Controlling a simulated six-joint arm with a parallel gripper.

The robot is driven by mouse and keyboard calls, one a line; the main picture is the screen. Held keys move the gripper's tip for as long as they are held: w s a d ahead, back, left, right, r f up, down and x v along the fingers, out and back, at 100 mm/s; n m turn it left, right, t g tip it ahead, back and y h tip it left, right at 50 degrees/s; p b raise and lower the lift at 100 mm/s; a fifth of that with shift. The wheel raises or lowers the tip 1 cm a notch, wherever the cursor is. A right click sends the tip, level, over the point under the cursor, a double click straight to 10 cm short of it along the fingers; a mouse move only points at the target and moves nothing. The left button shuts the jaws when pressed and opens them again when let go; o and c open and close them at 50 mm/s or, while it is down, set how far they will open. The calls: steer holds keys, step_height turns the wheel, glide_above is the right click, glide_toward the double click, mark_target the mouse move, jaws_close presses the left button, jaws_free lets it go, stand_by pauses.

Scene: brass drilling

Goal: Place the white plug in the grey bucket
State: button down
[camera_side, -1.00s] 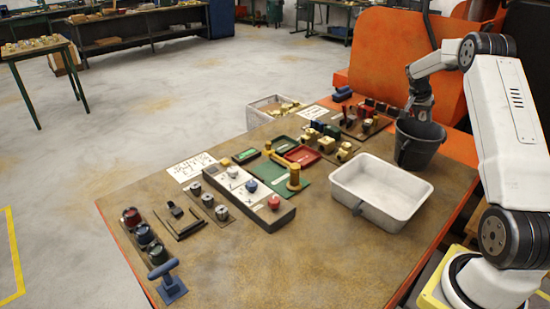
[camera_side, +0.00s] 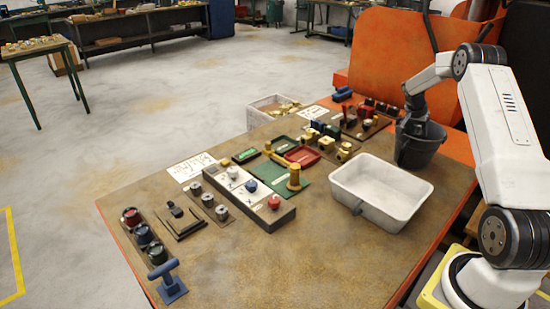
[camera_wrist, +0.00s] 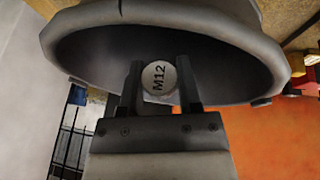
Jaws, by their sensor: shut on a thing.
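The grey bucket (camera_side: 417,150) stands at the right back of the table, behind the white tray. My gripper (camera_side: 414,118) is at the bucket's mouth, its fingers partly hidden by the rim in the side view. In the wrist view my gripper (camera_wrist: 161,88) is shut on the white plug (camera_wrist: 159,78), a round pale piece marked M12. The plug is between the two dark fingers, in front of the dark opening of the bucket (camera_wrist: 75,58). The side view does not show the plug. I cannot tell how far it is from the bucket's floor.
A white tray (camera_side: 381,213) stands just in front of the bucket. A rack with red and black pieces (camera_side: 365,122) is to the bucket's left. A grey block with coloured knobs (camera_side: 284,220) lies mid-table.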

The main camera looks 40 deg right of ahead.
steer(key=shift+c, duration=1)
jaws_free()
steer(key=shift+r, duration=3.5)
steer(key=shift+w+a, duration=0.1)
